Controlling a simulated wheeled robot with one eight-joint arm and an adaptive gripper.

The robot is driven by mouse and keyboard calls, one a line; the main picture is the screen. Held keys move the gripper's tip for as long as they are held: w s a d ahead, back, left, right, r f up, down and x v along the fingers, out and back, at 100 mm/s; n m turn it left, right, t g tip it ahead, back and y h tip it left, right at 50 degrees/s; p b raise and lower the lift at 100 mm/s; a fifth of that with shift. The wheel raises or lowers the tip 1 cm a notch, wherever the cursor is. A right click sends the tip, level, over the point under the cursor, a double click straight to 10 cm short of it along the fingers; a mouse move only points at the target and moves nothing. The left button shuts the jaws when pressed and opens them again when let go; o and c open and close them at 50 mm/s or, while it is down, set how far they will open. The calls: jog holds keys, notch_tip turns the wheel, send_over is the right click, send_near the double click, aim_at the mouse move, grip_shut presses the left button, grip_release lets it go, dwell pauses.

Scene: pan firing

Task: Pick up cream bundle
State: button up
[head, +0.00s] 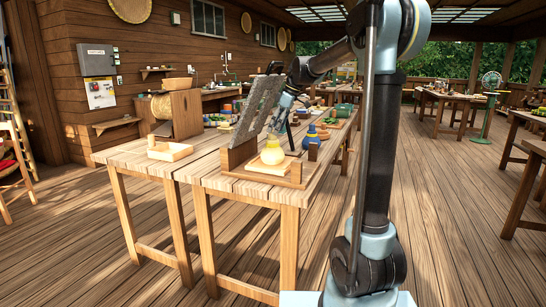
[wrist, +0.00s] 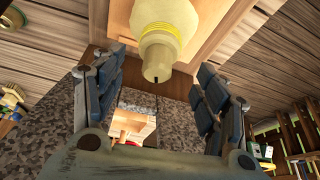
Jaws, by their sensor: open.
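The cream bundle (head: 271,152) is a pale yellow, rounded bundle with a narrower neck and a yellow band. It stands on a light square block in a wooden stand (head: 262,182) at the table's near end. In the wrist view the bundle (wrist: 165,32) is at top centre, its neck pointing toward the gap between my fingers. My gripper (wrist: 156,76) is open and empty, one finger on each side of that gap. In the head view my gripper (head: 284,108) is above and behind the bundle, partly hidden by a slanted grey panel (head: 258,108).
The slanted grey speckled panel rises from the stand close beside my gripper. A blue pot with a yellow neck (head: 312,134) stands behind the stand. Several small items fill the far end.

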aim_at(273, 151)
jog(key=shift+x, duration=2.35)
jog(key=shift+w, duration=0.15)
jog(key=shift+c, duration=0.5)
grip_shut()
